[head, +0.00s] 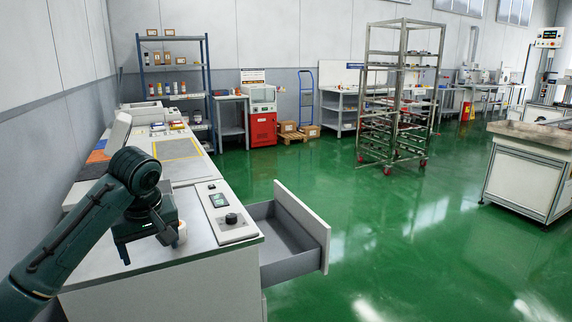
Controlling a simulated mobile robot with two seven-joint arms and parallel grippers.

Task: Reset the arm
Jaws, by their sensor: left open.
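My left arm (62,242) comes in from the lower left and bends down at a dark green wrist joint. My left gripper (145,244) points down over the near end of the white workbench (215,255). It is open, and I see nothing held between its fingers. A small whitish round item (181,233) shows just right of the gripper; whether they touch I cannot tell. My right gripper is out of view.
A drawer (290,262) stands pulled open at the bench's right side. A control panel (226,210) with a black knob lies right of the gripper. A wheeled metal rack (388,95) stands farther back. The green floor (400,250) between is clear.

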